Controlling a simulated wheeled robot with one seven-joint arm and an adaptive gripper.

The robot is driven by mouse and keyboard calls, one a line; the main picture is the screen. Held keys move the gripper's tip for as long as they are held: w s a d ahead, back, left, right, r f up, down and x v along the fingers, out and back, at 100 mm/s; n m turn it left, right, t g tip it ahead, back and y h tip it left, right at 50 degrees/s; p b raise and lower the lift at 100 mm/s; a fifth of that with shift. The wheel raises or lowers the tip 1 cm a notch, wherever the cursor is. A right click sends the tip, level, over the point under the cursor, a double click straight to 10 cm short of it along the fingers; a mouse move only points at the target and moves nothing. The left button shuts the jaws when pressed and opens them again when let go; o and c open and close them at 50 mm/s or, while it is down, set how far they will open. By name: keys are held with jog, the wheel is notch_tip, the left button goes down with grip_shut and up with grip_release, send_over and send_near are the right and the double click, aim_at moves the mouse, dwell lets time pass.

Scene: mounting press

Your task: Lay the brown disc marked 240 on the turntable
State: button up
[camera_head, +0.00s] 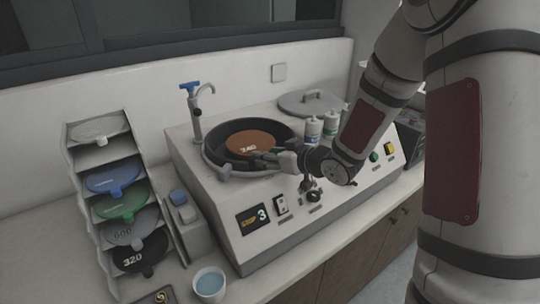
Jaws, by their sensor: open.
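The brown disc (249,143) with pale digits that look like 240 lies over the dark turntable basin (212,152) of the machine. The turntable surface itself is mostly covered by the disc, and I cannot tell whether the disc lies fully flat. My gripper (261,160) is open at the near right edge of the disc, its fingers reaching in over the basin rim. I cannot tell whether the fingers touch the disc.
A rack (101,213) with blue, green, grey and black 320 discs stands left of the machine (235,195). A tap (196,112) rises behind the basin. Bottles (313,131) and a round grey lid (312,103) sit right. A cup (209,284) stands in front.

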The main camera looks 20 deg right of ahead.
jog(key=v, duration=1.2)
jog(key=s+d+r+m+g+h, duration=0.25)
jog(key=s+d+r+h, duration=0.25)
jog(key=r+h, duration=0.3)
jog(key=s+a+g, duration=0.1)
jog(key=s+a, duration=0.2)
jog(key=s, duration=0.3)
jog(key=s+a+r+m+g+y, duration=0.1)
jog(key=s+a+g, duration=0.1)
jog(key=s, duration=0.4)
jog(key=s+a+m+g+y, duration=0.1)
jog(key=s+a, duration=0.3)
jog(key=s, duration=0.2)
jog(key=shift+s+a+r, duration=0.25)
jog(key=shift+s+r, duration=0.15)
